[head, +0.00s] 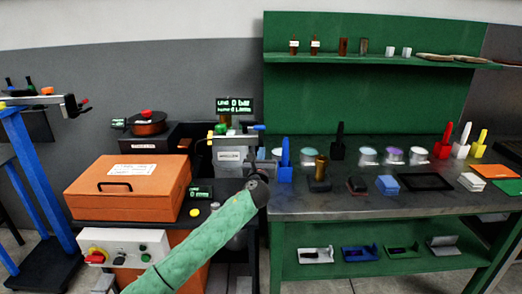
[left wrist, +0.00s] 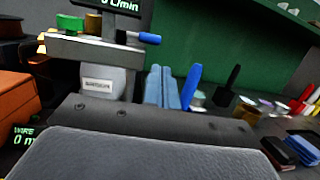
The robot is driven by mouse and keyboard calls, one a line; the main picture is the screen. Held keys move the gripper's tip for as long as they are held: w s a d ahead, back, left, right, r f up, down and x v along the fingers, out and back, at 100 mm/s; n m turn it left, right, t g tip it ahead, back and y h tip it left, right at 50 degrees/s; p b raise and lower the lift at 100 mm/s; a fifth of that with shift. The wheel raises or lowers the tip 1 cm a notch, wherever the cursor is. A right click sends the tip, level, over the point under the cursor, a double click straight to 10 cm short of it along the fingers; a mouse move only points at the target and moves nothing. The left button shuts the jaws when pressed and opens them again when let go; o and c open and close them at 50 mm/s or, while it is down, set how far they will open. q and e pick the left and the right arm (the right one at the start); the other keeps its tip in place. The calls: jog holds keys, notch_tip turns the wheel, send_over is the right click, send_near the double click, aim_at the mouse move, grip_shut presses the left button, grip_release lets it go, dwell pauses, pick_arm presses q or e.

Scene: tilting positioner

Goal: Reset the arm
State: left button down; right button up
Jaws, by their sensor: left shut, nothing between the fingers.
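My left arm, in a green sleeve, reaches up from the bottom of the head view to a dark wrist joint. My left gripper (left wrist: 163,72) shows in the left wrist view as two pale blue fingers lying side by side, shut and empty. In the head view the gripper (head: 262,154) is small and partly hidden behind the wrist, in front of the grey labelled device (head: 231,154) and left of the upright blue handle (head: 285,153). Whether it touches anything there cannot be told. My right gripper is not in view.
An orange case (head: 128,190) and a control box (head: 122,247) stand left of my arm. The dark workbench (head: 330,205) at right carries several pots, upright handles, blocks and coloured sheets. A green shelf (head: 390,61) hangs behind. A blue stand (head: 38,190) is at far left.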

pick_arm(q)
jog(key=s+a+f+n+g+y, duration=0.15)
jog(key=s+a+n+g, duration=0.35)
jog(key=n, duration=0.9)
jog(key=s+a+f+n+g+y, duration=0.1)
jog(key=s+a+n+g+y, duration=0.15)
jog(key=s+n, duration=0.8)
jog(key=s+a+f+n+g+h, duration=0.1)
jog(key=s+a+f+n+g, duration=0.2)
jog(key=s+f, duration=1)
jog(key=s+a+f+n+g+h, duration=0.1)
jog(key=s+a+f+n+g, duration=0.2)
jog(key=s+f, duration=1.1)
jog(key=s+a+f+n+g+h, duration=0.1)
jog(key=s+a+f+n+g, duration=0.3)
jog(key=s+f, duration=0.9)
jog(key=s+g, duration=0.1)
jog(key=s, duration=0.7)
jog(key=shift+f+n, duration=0.3)
jog(key=shift+n, duration=0.05)
